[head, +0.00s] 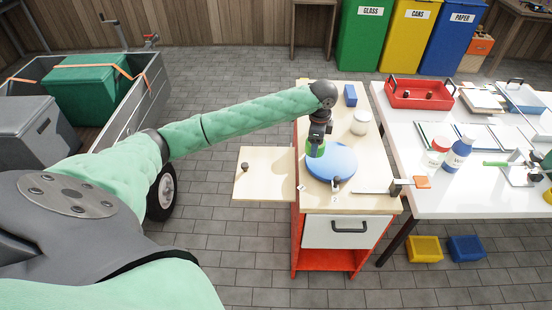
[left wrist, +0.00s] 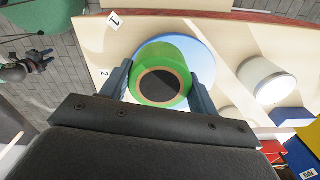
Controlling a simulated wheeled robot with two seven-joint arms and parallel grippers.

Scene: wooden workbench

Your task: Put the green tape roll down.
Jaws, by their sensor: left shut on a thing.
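The green tape roll (head: 315,150) is in my left gripper (head: 317,141), over the wooden top of the red cabinet. In the left wrist view the roll (left wrist: 162,86) sits between the two fingers of the left gripper (left wrist: 160,92), with its dark core facing the camera. A round blue disc (head: 335,163) lies on the cabinet top and shows behind the roll in the wrist view (left wrist: 203,62). The roll overlaps the disc's far left part in the head view; I cannot tell whether it touches it.
A white jar (head: 360,123) and a blue block (head: 350,95) stand farther back on the cabinet top. A small metal item (head: 336,184) is at the disc's near edge. A side leaf (head: 263,182) bears a dark knob. A cluttered white table (head: 430,205) stands at right.

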